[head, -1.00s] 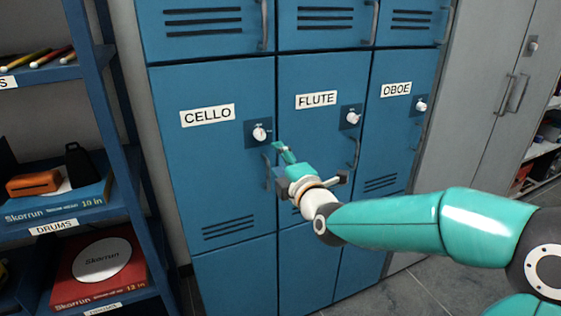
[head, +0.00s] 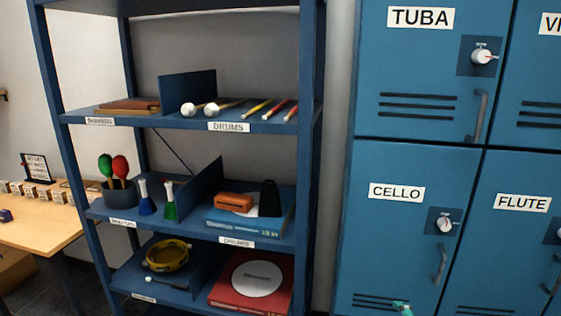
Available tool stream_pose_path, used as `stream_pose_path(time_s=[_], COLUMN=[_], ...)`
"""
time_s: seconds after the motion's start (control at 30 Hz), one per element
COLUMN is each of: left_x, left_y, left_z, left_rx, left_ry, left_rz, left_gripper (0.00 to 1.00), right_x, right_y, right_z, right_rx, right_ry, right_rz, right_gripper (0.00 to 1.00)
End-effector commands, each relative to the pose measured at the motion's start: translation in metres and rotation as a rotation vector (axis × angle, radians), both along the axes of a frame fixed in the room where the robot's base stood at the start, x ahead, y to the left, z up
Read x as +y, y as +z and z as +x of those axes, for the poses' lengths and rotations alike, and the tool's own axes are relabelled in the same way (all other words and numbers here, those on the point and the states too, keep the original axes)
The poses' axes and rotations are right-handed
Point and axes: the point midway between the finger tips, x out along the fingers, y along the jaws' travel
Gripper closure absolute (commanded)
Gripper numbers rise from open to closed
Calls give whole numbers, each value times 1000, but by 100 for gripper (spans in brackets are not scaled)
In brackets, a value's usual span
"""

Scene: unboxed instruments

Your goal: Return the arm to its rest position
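Only a small teal tip of my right gripper (head: 403,308) shows at the bottom edge of the head view, low in front of the CELLO locker door (head: 385,240). The rest of that gripper and its arm are out of the frame, so I cannot tell whether it is open or shut. My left gripper is not in view. The CELLO door looks shut, with a white knob (head: 445,223) and a handle (head: 440,265) on its right side.
A blue shelf unit (head: 310,150) stands left of the lockers, holding drumsticks, maracas in a pot (head: 120,192), a tambourine (head: 167,255) and a red box (head: 250,283). A wooden table (head: 40,228) is at far left. TUBA (head: 420,70) and FLUTE (head: 510,245) doors look shut.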

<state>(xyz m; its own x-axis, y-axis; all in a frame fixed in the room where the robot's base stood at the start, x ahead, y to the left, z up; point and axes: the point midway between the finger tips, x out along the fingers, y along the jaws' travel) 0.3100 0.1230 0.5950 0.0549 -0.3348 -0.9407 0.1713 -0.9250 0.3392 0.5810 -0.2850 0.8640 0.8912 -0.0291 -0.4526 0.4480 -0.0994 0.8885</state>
Motion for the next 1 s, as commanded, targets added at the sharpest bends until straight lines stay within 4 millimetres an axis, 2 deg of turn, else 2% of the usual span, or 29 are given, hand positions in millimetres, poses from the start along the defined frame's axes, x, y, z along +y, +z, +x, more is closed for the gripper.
stream_pose_path(time_s=[0.03, 0.1, 0.17, 0.2, 0.27, 0.3, 0.4, 0.5, 0.6, 0.8, 1.0], left_x=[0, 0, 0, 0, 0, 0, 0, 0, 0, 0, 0], left_y=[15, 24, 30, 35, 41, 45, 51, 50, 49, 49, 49], left_z=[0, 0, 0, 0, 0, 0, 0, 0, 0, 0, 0], left_rx=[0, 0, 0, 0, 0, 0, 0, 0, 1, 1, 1], left_ry=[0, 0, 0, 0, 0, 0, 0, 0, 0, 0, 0], left_rz=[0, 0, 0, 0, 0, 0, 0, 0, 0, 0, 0], left_gripper=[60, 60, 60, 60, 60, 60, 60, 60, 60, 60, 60], right_x=[21, 47, 68, 82, 102, 114, 141, 156, 160, 162, 162], right_y=[-31, -74, -107, -128, -155, -172, -202, -219, -221, -220, -220], right_z=[-12, -35, -60, -78, -110, -134, -193, -237, -259, -271, -271], right_rx=[101, 230, 346, 426, 551, 637, 841, 981, 1039, 1048, 1033], right_ry=[13, 2, -29, -60, -128, -188, -396, -644, -884, -1214, -1307], right_rz=[70, 184, 290, 364, 476, 553, 738, 888, 1010, 1162, 1209], right_gripper=[45, 45, 45, 45, 45, 45, 45, 45, 45, 45, 45])
